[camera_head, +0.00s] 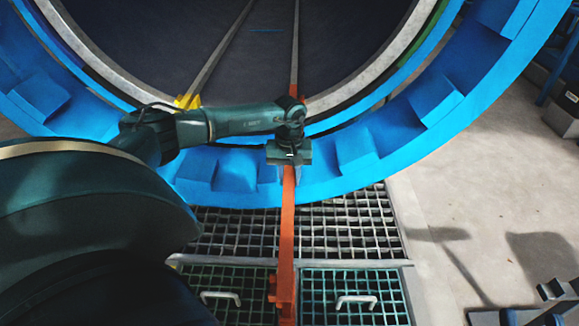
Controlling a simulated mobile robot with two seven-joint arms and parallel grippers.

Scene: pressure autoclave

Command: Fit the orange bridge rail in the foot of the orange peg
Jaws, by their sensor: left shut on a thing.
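The orange bridge rail (287,225) runs lengthwise over the floor grating, from the bottom of the picture up to the autoclave's blue rim. My left gripper (289,158) is shut on it near its far end, beside the rim. A little orange shows at the vessel's mouth behind my wrist. The arm hides that spot, so I cannot make out the orange peg, its foot or whether the rail end touches it. My right gripper is not in view.
The blue toothed ring (363,147) of the autoclave curves across the view. A yellow piece (187,101) sits at a second, pale strip inside. Handled grating panels (340,290) lie below. Concrete floor (440,205) is open at right, with dark equipment (550,290) at the lower right corner.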

